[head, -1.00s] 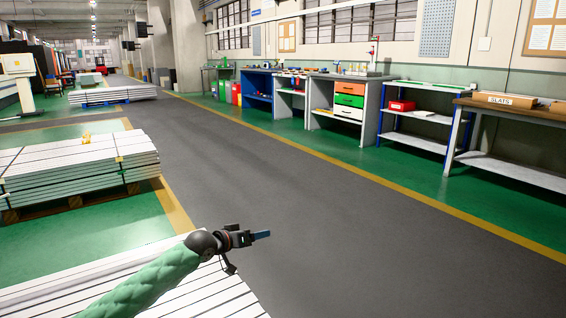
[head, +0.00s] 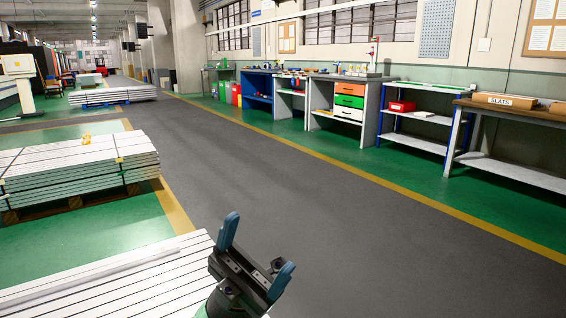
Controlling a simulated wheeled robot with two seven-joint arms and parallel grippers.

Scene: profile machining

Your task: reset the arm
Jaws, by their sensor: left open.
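My left gripper (head: 256,252) shows at the bottom middle of the head view. Its two blue fingers point up and stand wide apart, with nothing between them. It is in front of the right end of a stack of white profiles (head: 110,284) at the lower left. I cannot tell whether it touches the stack. My right gripper is not in view.
Another stack of white profiles (head: 75,165) lies on a wooden pallet at the left. A dark grey aisle (head: 300,210) runs clear through the middle. Workbenches and a shelf with a red bin (head: 402,107) line the right wall, beside a bench with a SLATS box (head: 505,100).

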